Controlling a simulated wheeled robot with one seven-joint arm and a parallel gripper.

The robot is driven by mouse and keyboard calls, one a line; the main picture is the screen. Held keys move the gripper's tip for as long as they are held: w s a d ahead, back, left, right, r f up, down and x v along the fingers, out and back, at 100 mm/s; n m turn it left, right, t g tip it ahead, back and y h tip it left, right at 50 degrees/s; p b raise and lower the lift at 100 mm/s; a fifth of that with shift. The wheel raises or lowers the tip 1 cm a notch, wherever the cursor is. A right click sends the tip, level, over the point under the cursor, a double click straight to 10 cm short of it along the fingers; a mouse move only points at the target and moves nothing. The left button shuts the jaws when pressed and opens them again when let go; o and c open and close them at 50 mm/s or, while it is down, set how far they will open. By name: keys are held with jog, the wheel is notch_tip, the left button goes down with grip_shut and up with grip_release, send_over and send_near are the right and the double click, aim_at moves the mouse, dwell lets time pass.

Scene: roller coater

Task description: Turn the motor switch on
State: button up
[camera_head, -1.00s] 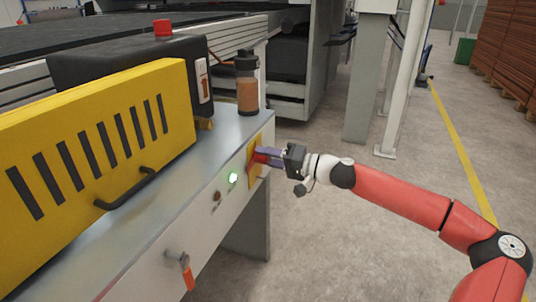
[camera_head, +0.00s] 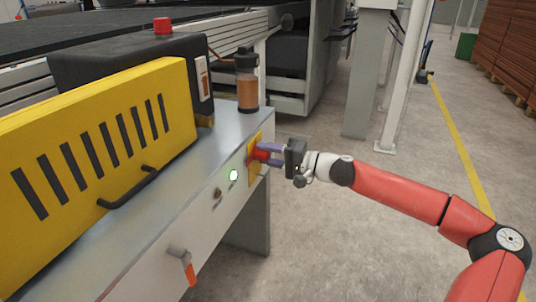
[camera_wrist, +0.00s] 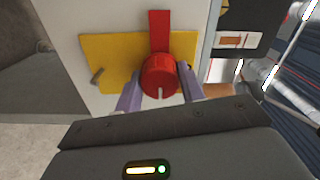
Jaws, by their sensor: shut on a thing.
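The motor switch is a red rotary knob (camera_wrist: 158,74) on a yellow plate (camera_wrist: 108,58); a red bar extends above the knob in the wrist view. In the head view the knob (camera_head: 261,152) is on the yellow plate (camera_head: 253,168) at the far end of the grey cabinet's side panel. My gripper (camera_head: 269,154) reaches it from the right, one purple finger above the other. In the wrist view my gripper (camera_wrist: 160,90) has a finger on each side of the knob and is shut on it. The fingers partly cover the knob in the head view.
A yellow slotted cover (camera_head: 95,140) with a black handle sits on the cabinet.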

jog(key=o, duration=1)
jog(key=shift+d, duration=0.1)
jog(key=v, duration=0.7)
jog(key=shift+s+d, duration=0.1)
jog(key=shift+d, duration=0.2)
